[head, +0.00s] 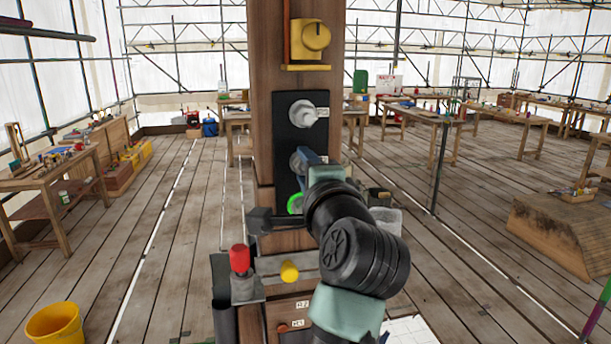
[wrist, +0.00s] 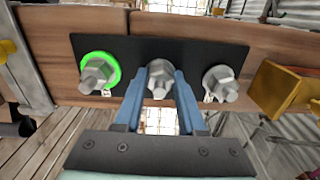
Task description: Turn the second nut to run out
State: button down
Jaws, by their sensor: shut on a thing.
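A black plate (head: 286,122) is fixed upright on a wooden post, with three grey nuts in a row. The top nut (head: 302,113) is free. My gripper (head: 311,160) is at the middle nut (head: 297,163). The lowest nut has a bright green ring (head: 295,203) around it and is mostly hidden by my arm. In the wrist view, the blue fingers of my gripper (wrist: 160,82) are shut on the middle nut (wrist: 159,70), one on each side. The green-ringed nut (wrist: 97,72) is to the left and the other nut (wrist: 220,82) to the right.
A yellow fitting (head: 309,42) sits above the plate on the wooden post (head: 265,60). Below are a red knob (head: 240,258) and a yellow knob (head: 289,271). A yellow bucket (head: 54,323) stands at the lower left. Workbenches line the sides; the plank floor on the left is open.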

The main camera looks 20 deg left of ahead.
jog(key=m+b, duration=1.1)
jog(key=m, duration=1.3)
jog(key=shift+d+f+b, duration=0.1)
jog(key=shift+b, duration=0.2)
dwell(2.0)
dwell(0.5)
jog(key=c, duration=0.5)
grip_release()
